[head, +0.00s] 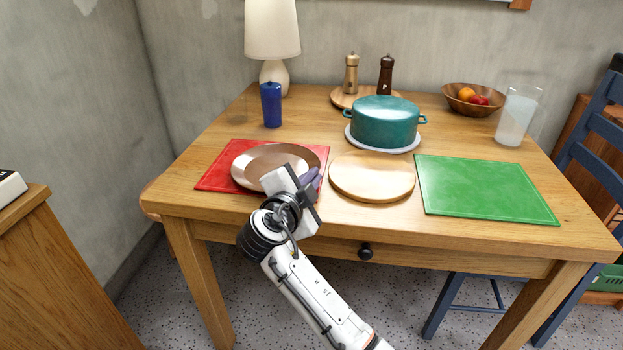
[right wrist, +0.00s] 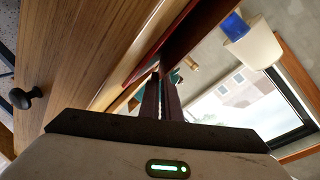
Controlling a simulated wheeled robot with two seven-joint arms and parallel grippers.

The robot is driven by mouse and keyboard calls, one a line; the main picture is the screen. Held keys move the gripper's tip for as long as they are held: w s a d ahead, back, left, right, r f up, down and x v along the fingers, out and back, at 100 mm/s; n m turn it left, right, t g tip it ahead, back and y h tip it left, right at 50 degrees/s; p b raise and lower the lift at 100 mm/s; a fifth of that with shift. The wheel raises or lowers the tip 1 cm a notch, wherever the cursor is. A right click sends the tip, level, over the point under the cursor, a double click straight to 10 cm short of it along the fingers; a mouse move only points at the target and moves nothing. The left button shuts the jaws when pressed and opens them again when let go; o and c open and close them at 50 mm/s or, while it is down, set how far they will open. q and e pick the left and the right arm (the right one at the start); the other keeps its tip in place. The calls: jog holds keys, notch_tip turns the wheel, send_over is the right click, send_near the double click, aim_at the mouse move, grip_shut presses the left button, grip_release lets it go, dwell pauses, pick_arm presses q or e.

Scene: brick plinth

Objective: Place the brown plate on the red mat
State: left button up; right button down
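The brown plate (head: 262,160) is a round, shiny copper-brown dish in the head view. It is over the red mat (head: 222,172) at the left front of the table and covers much of it. Whether it rests flat on the mat or sits just above it is hard to tell. My right gripper (head: 308,182) is at the plate's right front rim, its fingers close together on the rim. In the right wrist view the plate (right wrist: 205,32) shows nearly edge-on, running down to the fingers (right wrist: 160,95). My left gripper is not in view.
A round wooden board (head: 372,178) lies right of the red mat, with a green mat (head: 485,188) beyond it. A teal pot (head: 384,122) stands behind the board. A lamp (head: 272,35) is at the back left.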

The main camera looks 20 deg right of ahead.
jog(key=c, duration=2.3)
grip_release()
jog(key=v, duration=0.7)
jog(key=shift+s+a+r, duration=0.1)
jog(key=shift+s, duration=0.1)
